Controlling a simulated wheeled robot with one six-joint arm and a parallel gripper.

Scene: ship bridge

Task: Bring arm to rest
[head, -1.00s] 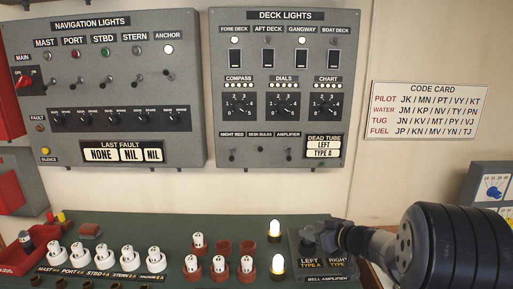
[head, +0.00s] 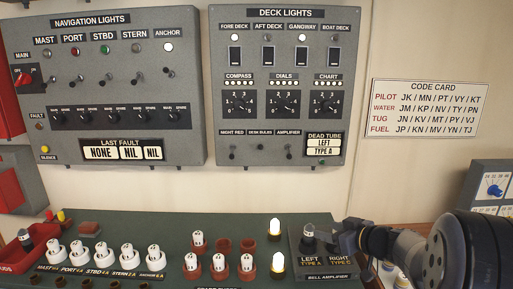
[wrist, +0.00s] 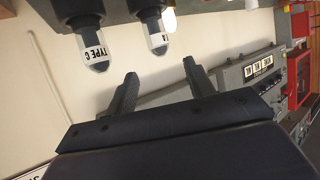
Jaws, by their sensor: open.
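My gripper (head: 352,236) is at the right of the bell amplifier (head: 327,277) in the head view, with my arm reaching in from the right. In the wrist view my gripper (wrist: 160,76) shows two spread fingers with nothing between them. A dark-topped tube (head: 308,233) stands in the amplifier's left socket. The wrist view shows two tubes, one marked TYPE C (wrist: 90,48) and one with a partly readable label (wrist: 155,30). Both are apart from the fingers. In the head view my gripper hides the right tube.
The green desk (head: 180,229) carries white-topped plugs (head: 126,254) and two lit bulbs (head: 277,263) left of the amplifier. The navigation lights panel (head: 105,90) and deck lights panel (head: 278,85) are on the wall. A code card (head: 424,108) hangs right, above bare wall.

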